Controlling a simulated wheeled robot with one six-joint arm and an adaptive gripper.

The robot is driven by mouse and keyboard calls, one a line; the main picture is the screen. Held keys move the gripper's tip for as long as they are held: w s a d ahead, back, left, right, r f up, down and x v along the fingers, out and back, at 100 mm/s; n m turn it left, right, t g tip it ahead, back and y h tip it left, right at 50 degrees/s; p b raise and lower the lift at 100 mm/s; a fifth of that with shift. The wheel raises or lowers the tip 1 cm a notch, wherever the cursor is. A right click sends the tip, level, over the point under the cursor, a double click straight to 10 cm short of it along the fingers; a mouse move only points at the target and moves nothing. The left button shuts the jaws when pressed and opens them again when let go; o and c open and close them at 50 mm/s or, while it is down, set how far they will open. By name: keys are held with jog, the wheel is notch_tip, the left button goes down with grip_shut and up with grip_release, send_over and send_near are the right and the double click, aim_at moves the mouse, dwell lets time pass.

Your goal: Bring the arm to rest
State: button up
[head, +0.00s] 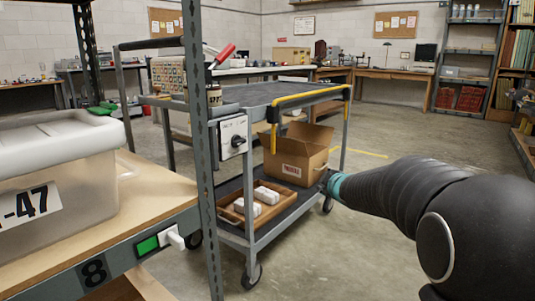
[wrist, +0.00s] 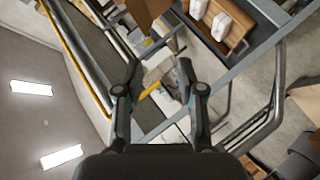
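My gripper (wrist: 157,78) shows in the wrist view with its two dark fingers spread apart. Nothing is held between the fingertips; parts of the cart and floor show behind the gap. In the head view my dark arm reaches in from the right edge towards the cart, ending in a teal band beside the cart's right side. The gripper's fingers cannot be made out there.
A grey cart (head: 262,93) with a yellow-wrapped handle stands close to my arm. Its lower shelf bears an open cardboard box (head: 300,160) and a wooden tray (head: 270,222) with white blocks. A shelf post (head: 200,150) and lidded bin (head: 55,170) are at left. Floor at right is clear.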

jog(key=s+d+f+m+g+h+p, duration=0.2)
jog(key=s+m+g, duration=0.25)
jog(key=s, duration=0.75)
jog(key=s+d+f+m+g+h+p, duration=0.1)
jog(key=s+d+m+g+h+p, duration=0.15)
jog(key=s+m, duration=0.6)
jog(key=s+a+r+g+y+p, duration=0.1)
jog(key=s+a+g, duration=0.1)
jog(key=s, duration=0.8)
jog(key=s+a+g+y+p, duration=0.1)
jog(key=s+a+y, duration=0.15)
jog(key=s, duration=0.65)
jog(key=s+a+r+t+p, duration=0.1)
jog(key=s+a+r+p, duration=0.1)
jog(key=s+r+p, duration=0.1)
jog(key=shift+s+r+t, duration=0.4)
jog(key=shift+s+r, duration=0.25)
jog(key=shift+r, duration=0.7)
